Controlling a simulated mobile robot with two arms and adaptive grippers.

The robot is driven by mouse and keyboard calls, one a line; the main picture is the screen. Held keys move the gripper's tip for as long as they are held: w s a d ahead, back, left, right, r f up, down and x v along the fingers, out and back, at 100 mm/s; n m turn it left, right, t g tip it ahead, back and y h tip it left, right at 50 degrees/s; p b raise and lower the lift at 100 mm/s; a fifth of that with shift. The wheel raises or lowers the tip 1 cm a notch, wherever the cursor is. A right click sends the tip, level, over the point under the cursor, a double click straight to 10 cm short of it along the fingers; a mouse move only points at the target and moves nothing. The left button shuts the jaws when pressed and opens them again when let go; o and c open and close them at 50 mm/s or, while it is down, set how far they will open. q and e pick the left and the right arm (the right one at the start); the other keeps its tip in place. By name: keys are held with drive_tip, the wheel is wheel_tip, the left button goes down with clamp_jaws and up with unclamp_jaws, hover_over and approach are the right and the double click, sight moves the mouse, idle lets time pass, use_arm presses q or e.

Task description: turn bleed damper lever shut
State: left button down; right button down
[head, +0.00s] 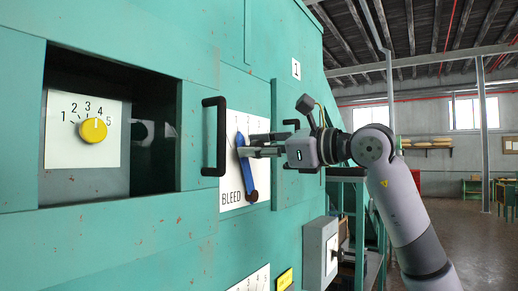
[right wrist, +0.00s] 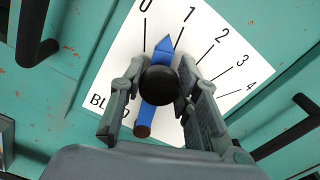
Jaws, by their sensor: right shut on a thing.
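The bleed damper lever (head: 247,176) is a blue pointer on a white dial plate (head: 231,196) marked BLEED, on the green machine wall. In the right wrist view the lever (right wrist: 155,114) has a black round knob (right wrist: 159,84) and a brown pivot at its lower end. Its tip points between the 0 and 1 marks of the plate (right wrist: 106,75). My right gripper (head: 245,147) reaches in from the right at the lever's upper part. In the wrist view its fingers (right wrist: 160,88) are shut on the knob from both sides. My left gripper is out of view.
A black handle (head: 210,137) stands out left of the dial, and another is partly hidden behind my right gripper. A recess at left holds a yellow knob (head: 93,130) on a numbered plate. A grey switch box (head: 319,255) sits below right.

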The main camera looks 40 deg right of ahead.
drive_tip(key=shift+s+a+f+n, duration=0.2)
drive_tip(key=shift+a+f+n, duration=0.15)
drive_tip(key=shift+a+n, duration=0.2)
drive_tip(key=shift+a, duration=0.15)
drive_tip(key=shift+s+a+f+n, duration=0.1)
drive_tip(key=shift+a+f+n, duration=0.05)
drive_tip(key=shift+n, duration=0.2)
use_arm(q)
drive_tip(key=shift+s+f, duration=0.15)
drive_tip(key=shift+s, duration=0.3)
use_arm(e)
drive_tip(key=c, duration=1.6)
unclamp_jaws()
drive_tip(key=o, duration=0.4)
drive_tip(key=shift+s+a, duration=0.1)
drive_tip(key=shift+s, duration=0.1)
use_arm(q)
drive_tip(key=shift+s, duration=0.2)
use_arm(e)
drive_tip(key=shift+v, duration=5.95)
